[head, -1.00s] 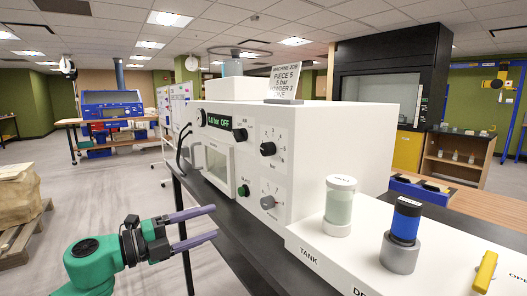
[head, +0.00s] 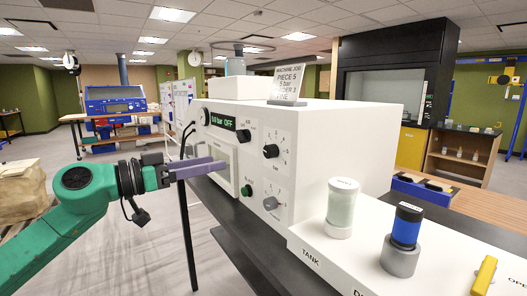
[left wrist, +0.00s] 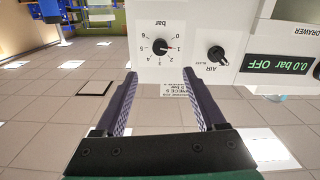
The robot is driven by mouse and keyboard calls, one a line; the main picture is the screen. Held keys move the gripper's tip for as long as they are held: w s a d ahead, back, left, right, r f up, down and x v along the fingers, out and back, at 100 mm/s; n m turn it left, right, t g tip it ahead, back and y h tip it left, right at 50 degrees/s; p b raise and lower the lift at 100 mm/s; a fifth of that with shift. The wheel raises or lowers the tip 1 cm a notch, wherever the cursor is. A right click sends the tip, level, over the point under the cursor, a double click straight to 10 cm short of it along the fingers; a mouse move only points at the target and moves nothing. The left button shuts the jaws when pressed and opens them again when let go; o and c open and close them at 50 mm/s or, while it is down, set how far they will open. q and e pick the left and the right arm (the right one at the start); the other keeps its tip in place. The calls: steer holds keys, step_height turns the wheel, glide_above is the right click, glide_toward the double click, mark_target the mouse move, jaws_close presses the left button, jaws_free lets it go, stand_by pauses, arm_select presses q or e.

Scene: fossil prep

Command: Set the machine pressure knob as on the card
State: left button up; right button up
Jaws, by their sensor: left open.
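The white machine (head: 340,135) has a black pressure knob (head: 270,151) on a numbered bar scale. It also shows in the left wrist view (left wrist: 160,47), upside down, its mark near the low numbers. The card (head: 291,82) on top of the machine seems to read "PIECE 5" and "5 bar"; its lower lines are hard to read. The display (head: 222,121) reads 0.0 bar OFF. My left gripper (head: 221,166) is open and empty, in front of the machine's window and lower left of the knob. In the left wrist view the fingers (left wrist: 159,76) point toward the dial, apart from it.

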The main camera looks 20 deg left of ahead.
mark_target(267, 153)
arm_select(q)
steer(key=p+x, duration=1)
steer(key=x, duration=0.4)
steer(key=shift+w, duration=0.1)
steer(key=shift+w+d, duration=0.2)
steer(key=shift+a, duration=0.1)
steer(key=shift+c, duration=0.4)
jaws_close()
